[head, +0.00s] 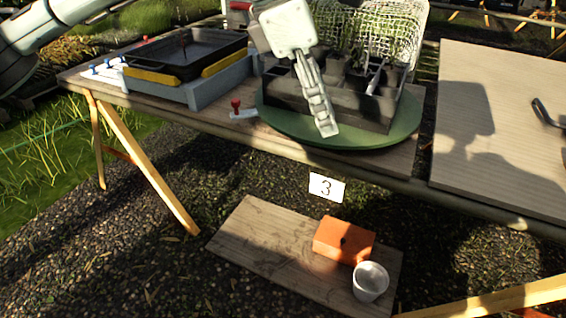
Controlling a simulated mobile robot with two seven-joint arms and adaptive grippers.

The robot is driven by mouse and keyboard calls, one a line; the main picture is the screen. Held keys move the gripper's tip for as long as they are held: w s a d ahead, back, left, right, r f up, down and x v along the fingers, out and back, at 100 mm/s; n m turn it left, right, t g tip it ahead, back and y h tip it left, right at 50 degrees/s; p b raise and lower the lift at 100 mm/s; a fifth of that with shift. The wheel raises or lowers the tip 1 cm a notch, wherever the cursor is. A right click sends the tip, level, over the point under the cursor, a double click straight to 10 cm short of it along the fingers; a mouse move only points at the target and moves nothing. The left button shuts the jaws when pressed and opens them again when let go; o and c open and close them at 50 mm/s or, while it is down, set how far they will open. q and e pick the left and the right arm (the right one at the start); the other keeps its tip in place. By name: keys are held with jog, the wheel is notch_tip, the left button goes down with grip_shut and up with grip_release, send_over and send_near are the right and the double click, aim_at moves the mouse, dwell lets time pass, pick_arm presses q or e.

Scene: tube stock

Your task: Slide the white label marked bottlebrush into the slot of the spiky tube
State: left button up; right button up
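My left gripper (324,126) points down in front of the dark compartmented crate (370,112), which stands on a round green board (290,122). Its fingers show nearly edge-on, so I cannot tell whether they are open or hold anything. White pieces with blue and red knobs (108,73) lie at the table's left end. Another white piece with a red knob (243,114) lies left of the green board. No writing is readable on them, so I cannot tell which is marked bottlebrush. My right gripper is out of view.
A black tray with yellow sides (190,60) sits on a grey-blue box (205,92) at the left. A mostly clear wooden panel (490,150) is at the right. Below, a plank (250,240) bears an orange block (343,240) and a white cup (370,284).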

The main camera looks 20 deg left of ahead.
pick_arm(q)
jog(key=w+a+f+m+g+y+b, duration=0.1)
jog(key=a+f+m+g, duration=0.3)
jog(key=f+m, duration=0.7)
jog(key=shift+a+f, duration=0.3)
jog(key=shift+a, duration=0.65)
